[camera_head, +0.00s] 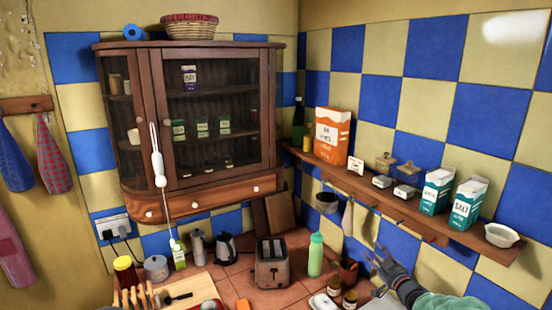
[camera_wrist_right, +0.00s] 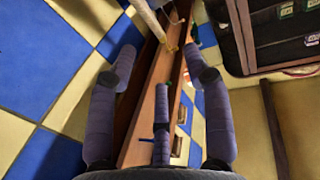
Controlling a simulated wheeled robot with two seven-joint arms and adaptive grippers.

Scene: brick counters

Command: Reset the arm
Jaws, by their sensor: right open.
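My right gripper (camera_head: 384,266) is at the lower right of the head view, with its dark fingers spread apart and nothing between them. Its arm (camera_head: 445,301) comes in from the bottom right in a green sleeve. The gripper is in front of the tiled wall, below the wall shelf (camera_head: 420,221) and right of a dark pot of utensils. In the right wrist view the gripper (camera_wrist_right: 158,62) shows thick, padded fingers standing wide apart, with the wooden shelf (camera_wrist_right: 142,125) seen behind them. My left gripper is not in view.
The counter (camera_head: 225,284) holds a toaster (camera_head: 272,262), a green bottle (camera_head: 315,254), a kettle (camera_head: 226,247) and several jars. The shelf carries boxes and a bowl (camera_head: 502,235). A pale rod (camera_wrist_right: 150,18) hangs near the fingers in the wrist view.

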